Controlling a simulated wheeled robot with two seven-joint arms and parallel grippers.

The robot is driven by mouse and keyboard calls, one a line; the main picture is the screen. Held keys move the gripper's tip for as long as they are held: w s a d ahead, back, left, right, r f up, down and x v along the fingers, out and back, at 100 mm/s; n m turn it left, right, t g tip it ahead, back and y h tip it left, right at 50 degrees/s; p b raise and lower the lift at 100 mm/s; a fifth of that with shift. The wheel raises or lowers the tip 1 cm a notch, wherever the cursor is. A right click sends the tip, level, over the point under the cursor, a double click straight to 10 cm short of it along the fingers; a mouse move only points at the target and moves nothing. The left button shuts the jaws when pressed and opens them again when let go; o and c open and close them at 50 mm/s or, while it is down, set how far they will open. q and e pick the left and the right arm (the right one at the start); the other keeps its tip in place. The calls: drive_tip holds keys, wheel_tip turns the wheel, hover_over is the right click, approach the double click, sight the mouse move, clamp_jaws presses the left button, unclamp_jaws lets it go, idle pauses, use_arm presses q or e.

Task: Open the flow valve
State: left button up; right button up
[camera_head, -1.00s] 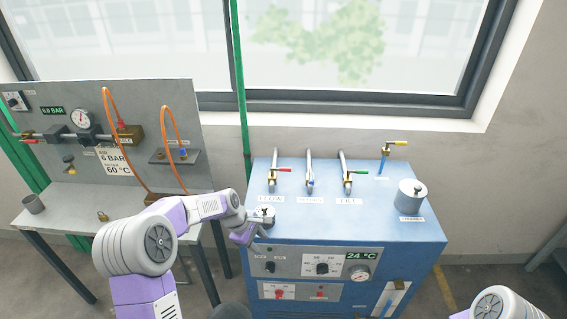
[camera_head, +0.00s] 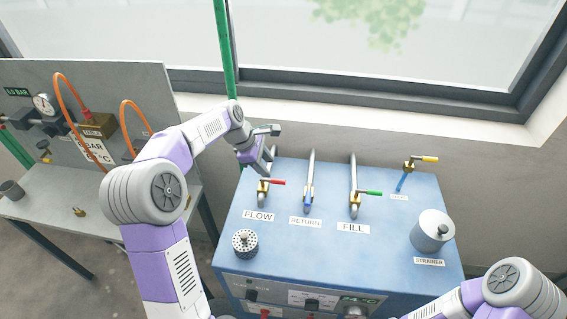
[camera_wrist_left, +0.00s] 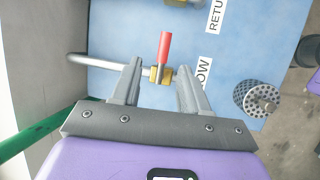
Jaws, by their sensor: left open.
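The flow valve has a red lever (camera_head: 278,182) on a brass body (camera_head: 262,190), on a pipe above the FLOW label (camera_head: 258,215). The lever points right in the head view. My left gripper (camera_head: 268,148) is open over this valve, at the back left of the blue cabinet. In the left wrist view my open left gripper (camera_wrist_left: 159,68) has its two fingers on either side of the brass body (camera_wrist_left: 157,76), and the red lever (camera_wrist_left: 164,47) rises between the fingertips. Contact cannot be told. My right gripper is out of view; part of my right arm shows at lower right.
The RETURN pipe (camera_head: 309,180) and the FILL valve with a green lever (camera_head: 368,192) stand to the right. A yellow-levered valve (camera_head: 424,159) and a strainer pot (camera_head: 432,230) are farther right. A perforated cylinder (camera_head: 245,243) sits at front left. A green post (camera_head: 226,50) stands behind.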

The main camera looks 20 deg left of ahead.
sight(277, 180)
use_arm(q)
drive_tip(key=shift+s+b+x, duration=0.15)
drive_tip(key=shift+b+x, duration=0.05)
drive_tip(key=shift+x, duration=1.55)
drive_tip(key=shift+s+b+x, duration=0.15)
drive_tip(key=shift+s+x, duration=0.05)
drive_tip(key=shift+x, duration=1.5)
drive_tip(key=shift+d, duration=0.1)
clamp_jaws()
